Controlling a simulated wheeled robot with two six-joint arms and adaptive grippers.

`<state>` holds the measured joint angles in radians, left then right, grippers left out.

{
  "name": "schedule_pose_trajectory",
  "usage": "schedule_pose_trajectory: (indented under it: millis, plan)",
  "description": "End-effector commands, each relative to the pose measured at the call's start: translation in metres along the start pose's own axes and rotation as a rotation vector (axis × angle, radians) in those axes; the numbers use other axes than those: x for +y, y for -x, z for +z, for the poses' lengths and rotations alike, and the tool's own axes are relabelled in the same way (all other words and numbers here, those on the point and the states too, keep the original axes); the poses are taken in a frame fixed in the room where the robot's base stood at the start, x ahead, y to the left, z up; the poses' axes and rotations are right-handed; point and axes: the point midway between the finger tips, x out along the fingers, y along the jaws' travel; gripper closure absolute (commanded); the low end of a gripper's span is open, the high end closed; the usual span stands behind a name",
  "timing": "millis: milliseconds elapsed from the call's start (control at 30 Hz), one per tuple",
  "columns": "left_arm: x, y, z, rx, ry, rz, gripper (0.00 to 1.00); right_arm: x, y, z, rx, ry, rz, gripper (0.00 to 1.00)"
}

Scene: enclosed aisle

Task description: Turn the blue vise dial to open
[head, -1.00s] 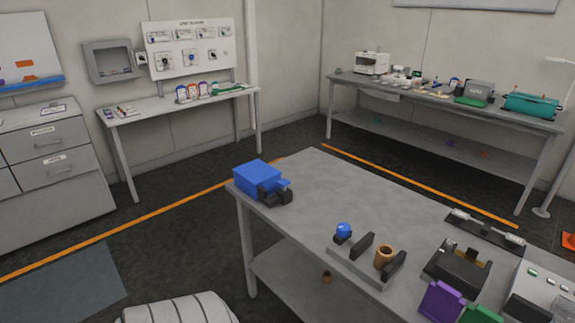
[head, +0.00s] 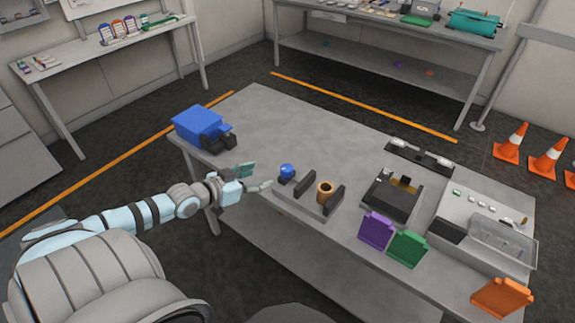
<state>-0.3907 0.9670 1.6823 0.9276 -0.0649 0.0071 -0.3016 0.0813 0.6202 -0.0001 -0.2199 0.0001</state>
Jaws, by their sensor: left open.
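The blue vise dial (head: 287,171) is a small round knob at the left end of the grey vise (head: 306,211), near the front edge of the table. Two upright black jaws stand on the vise, with a copper-coloured hollow cylinder (head: 324,191) between them. The cylinder's contact with the jaws is hard to tell. My left gripper (head: 259,178) is open and empty, just left of the dial. Its two teal fingers point toward the dial, with a small gap before it. My right gripper is not in view.
A blue box-like device (head: 200,125) with black parts sits at the table's left corner. A black fixture (head: 391,197), purple (head: 376,231) and green (head: 408,247) plates, and a grey unit (head: 479,222) stand right of the vise. The table (head: 285,120) is clear behind the dial.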

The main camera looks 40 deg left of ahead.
Motion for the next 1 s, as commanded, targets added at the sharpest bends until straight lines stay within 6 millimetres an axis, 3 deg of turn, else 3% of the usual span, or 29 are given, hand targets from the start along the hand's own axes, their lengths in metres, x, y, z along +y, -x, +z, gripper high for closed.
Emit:
schedule_pose_trajectory:
  millis: [33,200,400,500,633,900,1000]
  plan:
    - [0.000,-0.011,0.008,0.004,0.001,-0.001,0.44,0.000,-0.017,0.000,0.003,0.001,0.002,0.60]
    - [0.001,-0.058,0.013,0.010,0.004,0.000,0.44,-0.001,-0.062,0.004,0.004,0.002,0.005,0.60]
    - [0.001,-0.111,0.009,0.004,0.005,0.000,0.44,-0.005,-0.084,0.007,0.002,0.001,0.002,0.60]
    - [0.000,-0.127,0.008,0.001,0.003,-0.001,0.44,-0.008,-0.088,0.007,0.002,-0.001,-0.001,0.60]
    - [0.000,-0.138,0.006,-0.001,0.000,0.000,0.44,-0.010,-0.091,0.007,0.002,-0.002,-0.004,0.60]
    - [0.000,-0.139,0.005,-0.002,-0.001,0.000,0.44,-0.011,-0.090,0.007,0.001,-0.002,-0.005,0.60]
    - [0.000,-0.139,0.005,-0.002,-0.001,0.000,0.60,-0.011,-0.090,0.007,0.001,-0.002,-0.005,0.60]
